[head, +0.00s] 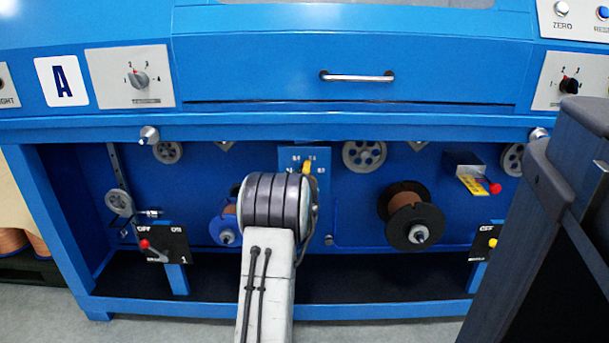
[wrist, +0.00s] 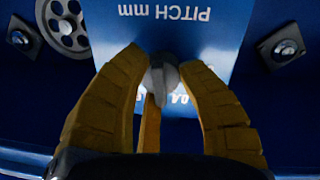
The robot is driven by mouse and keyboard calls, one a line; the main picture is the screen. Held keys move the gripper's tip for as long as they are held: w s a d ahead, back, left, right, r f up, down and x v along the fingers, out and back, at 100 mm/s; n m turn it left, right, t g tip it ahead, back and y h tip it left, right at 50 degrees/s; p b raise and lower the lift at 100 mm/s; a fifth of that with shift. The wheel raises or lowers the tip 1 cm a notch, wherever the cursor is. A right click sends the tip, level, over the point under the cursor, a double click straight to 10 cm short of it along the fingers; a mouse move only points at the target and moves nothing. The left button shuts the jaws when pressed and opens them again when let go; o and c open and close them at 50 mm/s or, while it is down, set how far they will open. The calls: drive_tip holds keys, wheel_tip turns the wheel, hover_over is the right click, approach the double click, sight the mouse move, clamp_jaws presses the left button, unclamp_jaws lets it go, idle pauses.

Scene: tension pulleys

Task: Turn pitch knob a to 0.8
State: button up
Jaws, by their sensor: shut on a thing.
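The pitch knob (wrist: 161,64) is a small grey knob on a light blue plate marked "PITCH mm" (wrist: 205,35), upside down in the wrist view. My gripper (wrist: 165,77) has its yellow-brown fingers around the knob and is shut on it. The fingers and knob cover part of the scale, so I cannot tell the pointer's setting. In the head view, the plate (head: 290,156) shows at the middle of the blue machine. My arm hides its lower part, and a yellow fingertip of my gripper (head: 307,167) shows against it.
Spools (head: 408,202) and grey pulleys (head: 364,155) sit on the recessed panel around the plate. A red-tipped lever (head: 145,244) stands at lower left. The panel's overhanging blue ledge (head: 420,127) runs above.

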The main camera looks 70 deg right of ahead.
drive_tip(key=shift+w+r+m, duration=0.2)
drive_tip(key=shift+r+m, duration=0.05)
drive_tip(key=shift+m, duration=0.85)
drive_tip(key=shift+r, duration=0.1)
drive_tip(key=o, duration=0.8)
drive_tip(key=shift+w, duration=0.1)
drive_tip(key=o, duration=0.4)
drive_tip(key=shift+f, duration=0.2)
drive_tip(key=shift+a, duration=0.1)
drive_tip(key=shift+s+a, duration=0.15)
drive_tip(key=shift+s, duration=0.05)
drive_tip(key=v, duration=1.1)
drive_tip(key=shift+a, duration=0.25)
drive_tip(key=shift+o, duration=0.2)
